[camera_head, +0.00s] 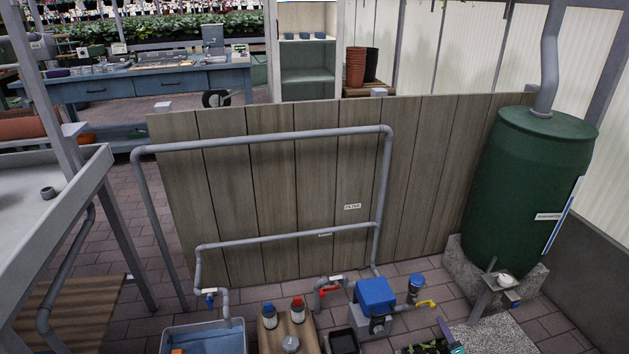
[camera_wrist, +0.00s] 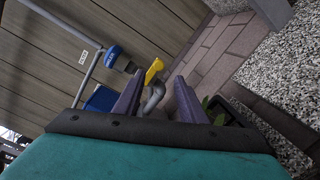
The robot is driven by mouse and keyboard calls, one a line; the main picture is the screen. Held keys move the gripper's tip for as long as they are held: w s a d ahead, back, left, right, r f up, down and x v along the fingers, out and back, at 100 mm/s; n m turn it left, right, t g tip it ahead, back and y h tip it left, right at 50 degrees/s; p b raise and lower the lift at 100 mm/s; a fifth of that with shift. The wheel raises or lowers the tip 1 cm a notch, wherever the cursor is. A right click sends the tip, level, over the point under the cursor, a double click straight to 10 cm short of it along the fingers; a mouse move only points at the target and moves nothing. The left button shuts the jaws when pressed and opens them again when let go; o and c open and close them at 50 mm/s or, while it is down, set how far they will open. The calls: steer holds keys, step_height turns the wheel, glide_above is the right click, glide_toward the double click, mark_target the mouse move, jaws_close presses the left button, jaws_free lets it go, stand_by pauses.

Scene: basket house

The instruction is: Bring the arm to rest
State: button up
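My gripper (camera_wrist: 159,76) shows in the wrist view with its two dark purple fingers spread apart. Nothing is clearly held between them; a grey pipe elbow (camera_wrist: 155,97) and a yellow valve handle (camera_wrist: 154,68) show in the gap, seemingly beyond the fingers. In the head view only a purple finger and a bit of the teal body of my gripper (camera_head: 447,334) show at the bottom edge, right of the blue pump box (camera_head: 376,296) and beside a tray with green plants (camera_head: 428,348). The rest of my arm is out of the frame.
A green barrel (camera_head: 520,190) stands on a concrete block at right. A wooden panel (camera_head: 290,170) carries grey pipes. A blue-grey tub (camera_head: 208,338), two bottles (camera_head: 297,309) on a wooden stand, and a red-handled valve (camera_head: 329,291) are at the front. Brick floor shows between them.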

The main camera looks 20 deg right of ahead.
steer(key=w+a+r+n+g+y+p, duration=0.2)
steer(key=w+a+n+y+p, duration=0.3)
steer(key=a, duration=0.6)
steer(key=w+a+r+n+g+y, duration=0.1)
steer(key=a+r+n+y, duration=0.15)
steer(key=a+n, duration=0.55)
steer(key=s+a+r+n+g+y+p, duration=0.1)
steer(key=s+a+n+g+y+p, duration=0.15)
steer(key=a, duration=0.55)
steer(key=s+a+r+n+g+y+p, duration=0.1)
steer(key=a+n+g, duration=0.1)
steer(key=a+n, duration=0.35)
steer(key=s+a+r+n+g+y+p, duration=0.1)
steer(key=a+n+g+p, duration=0.15)
steer(key=a, duration=0.65)
steer(key=s+a+r+n+g+h+p, duration=0.1)
steer(key=s+a+r+n+g+p, duration=0.25)
steer(key=s+a+n, duration=0.3)
steer(key=s+a+r+n+g+h+p, duration=0.1)
steer(key=s+a+r+n+g+p, duration=0.15)
steer(key=s+a+n+g, duration=0.35)
steer(key=s+d+r+n+g+h+p, duration=0.2)
steer(key=s+r+n+h+p, duration=0.5)
steer(key=s+n, duration=0.5)
steer(key=r+n+g, duration=0.1)
steer(key=n, duration=0.1)
steer(key=shift+s+r+n, duration=0.2)
steer(key=shift+r+n, duration=0.05)
steer(key=shift+n, duration=0.05)
